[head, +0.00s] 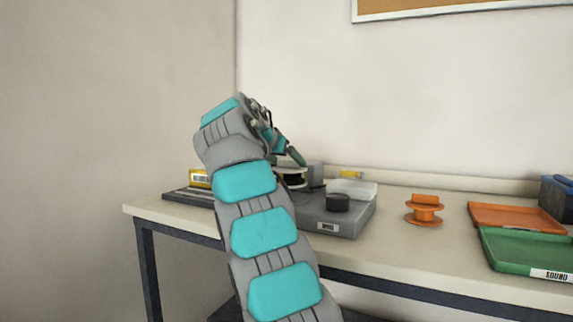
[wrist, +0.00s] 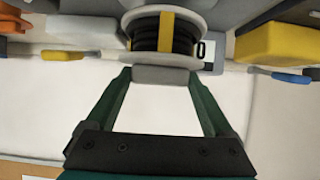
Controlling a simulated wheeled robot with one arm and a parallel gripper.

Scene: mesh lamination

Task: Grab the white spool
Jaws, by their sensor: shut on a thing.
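The white spool (head: 294,182), with dark winding between pale flanges, is at the back of the table beside the grey device, partly hidden by my arm. In the wrist view the spool (wrist: 180,62) is at the top centre, with black winding and a yellow strip. My gripper (head: 291,157) reaches down to it from above in the head view. In the wrist view my gripper's green fingers (wrist: 160,75) stand on either side of the spool's grey end and are shut on it. I cannot tell whether the spool is clear of the table.
A grey device (head: 345,222) with a black knob (head: 337,203) stands right of my arm. An orange spool (head: 425,212), an orange tray (head: 515,217) and a green tray (head: 520,250) lie farther right. A yellow box (head: 200,178) is at left. A wall closes the back.

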